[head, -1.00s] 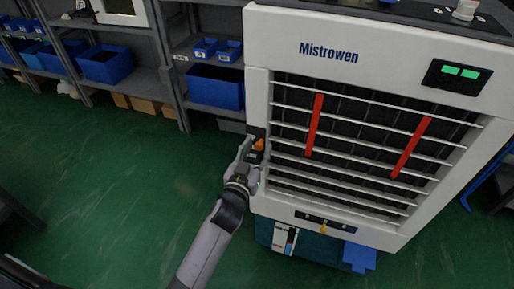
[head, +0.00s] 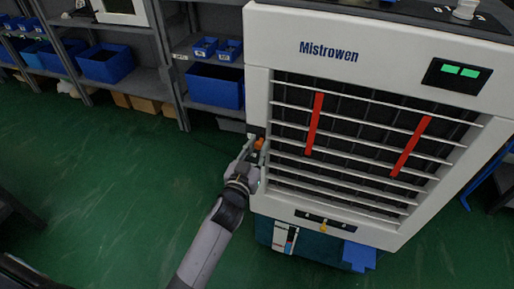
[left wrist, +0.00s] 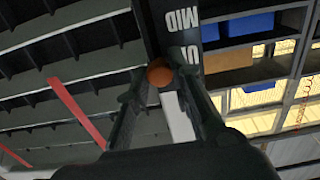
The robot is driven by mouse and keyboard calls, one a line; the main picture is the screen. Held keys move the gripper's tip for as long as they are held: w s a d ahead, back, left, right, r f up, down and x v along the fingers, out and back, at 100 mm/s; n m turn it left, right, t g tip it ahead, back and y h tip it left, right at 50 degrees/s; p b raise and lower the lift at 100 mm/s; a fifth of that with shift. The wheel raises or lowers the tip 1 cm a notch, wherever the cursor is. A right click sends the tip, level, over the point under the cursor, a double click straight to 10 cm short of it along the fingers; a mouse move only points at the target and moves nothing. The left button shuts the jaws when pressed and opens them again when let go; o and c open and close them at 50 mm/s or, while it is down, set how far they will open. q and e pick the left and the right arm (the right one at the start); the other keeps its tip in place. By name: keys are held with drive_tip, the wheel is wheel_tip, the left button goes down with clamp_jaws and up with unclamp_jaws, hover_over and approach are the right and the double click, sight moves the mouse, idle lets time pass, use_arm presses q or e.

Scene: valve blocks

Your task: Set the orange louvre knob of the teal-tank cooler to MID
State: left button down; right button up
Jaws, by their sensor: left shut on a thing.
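The cooler (head: 360,45) is a white cabinet marked Mistrowen, with a teal tank (head: 262,232) at its base. Its orange louvre knob (head: 259,144) is on the left edge of the front, beside the grille. My left gripper (head: 256,146) is at this knob, its fingers on either side and shut on it. In the left wrist view the knob (left wrist: 160,75) shows as a round orange end between the fingertips of my gripper (left wrist: 160,88). A dark label plate (left wrist: 183,20) with MID and another, partly hidden word is beside it. The pointer's setting cannot be read. My right gripper is out of view.
Grey shelves (head: 125,75) with blue bins (head: 215,88) stand behind on the left. A yellow knob (head: 323,227) is on the lower panel, above a blue block (head: 359,256). Red strips (head: 411,147) cross the grille. Green floor on the left is clear.

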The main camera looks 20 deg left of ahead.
use_arm(q)
drive_tip(key=shift+f, duration=0.1)
idle(0.3)
wheel_tip(320, 180, down, 4)
drive_tip(key=b, duration=0.3)
drive_tip(key=c, duration=1.4)
unclamp_jaws()
drive_tip(key=shift+c, duration=0.2)
drive_tip(key=shift+s, duration=0.1)
drive_tip(key=s, duration=1.2)
drive_tip(key=shift+a, duration=0.25)
drive_tip(key=shift+w, duration=0.1)
